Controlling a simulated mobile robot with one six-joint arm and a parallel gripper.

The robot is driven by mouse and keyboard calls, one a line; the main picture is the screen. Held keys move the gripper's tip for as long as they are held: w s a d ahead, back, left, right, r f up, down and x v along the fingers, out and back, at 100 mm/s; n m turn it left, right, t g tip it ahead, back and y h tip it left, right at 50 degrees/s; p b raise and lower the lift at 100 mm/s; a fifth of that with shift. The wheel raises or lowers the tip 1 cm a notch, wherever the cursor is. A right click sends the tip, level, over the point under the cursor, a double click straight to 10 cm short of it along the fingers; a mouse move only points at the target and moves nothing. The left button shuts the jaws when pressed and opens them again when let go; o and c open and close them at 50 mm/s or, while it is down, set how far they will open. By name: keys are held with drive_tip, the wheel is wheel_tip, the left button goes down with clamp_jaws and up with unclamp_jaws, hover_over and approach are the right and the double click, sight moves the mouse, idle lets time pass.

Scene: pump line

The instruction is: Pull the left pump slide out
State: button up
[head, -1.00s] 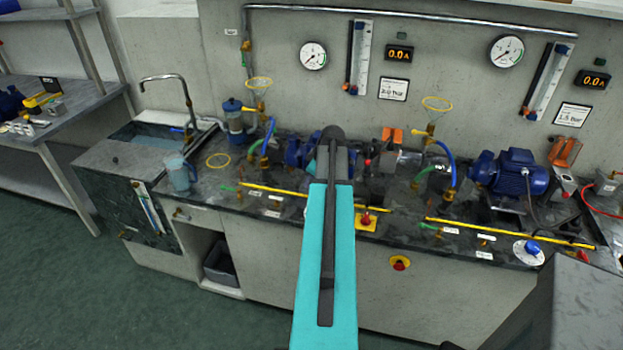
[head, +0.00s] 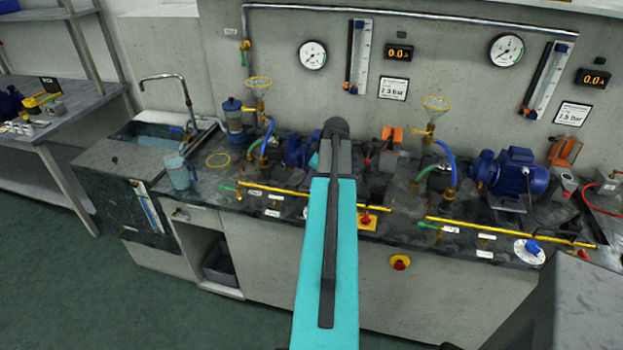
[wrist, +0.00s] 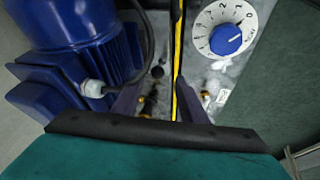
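The left pump's blue motor (head: 300,150) stands on the bench behind my arm, which hides part of it. In the wrist view a blue motor (wrist: 80,40) with a grey cable fitting is at the left, close to my gripper. My gripper (wrist: 160,98) has its two dark fingers apart, with nothing seen held between them. A yellow strip (wrist: 178,45) runs along the bench between the motor and a dial. The head view does not show my fingertips. I cannot make out the left pump slide for certain.
A white dial with a blue knob (wrist: 226,38) is at the right in the wrist view. In the head view, the right pump motor (head: 507,172), another dial (head: 529,252) and blue hoses stand to the right. A sink (head: 150,140) and jug (head: 180,173) are at the left.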

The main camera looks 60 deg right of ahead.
drive_tip(key=b+v, duration=0.2)
drive_tip(key=v, duration=0.8)
drive_tip(key=shift+r, duration=0.25)
drive_tip(key=shift+s, duration=0.1)
idle(0.3)
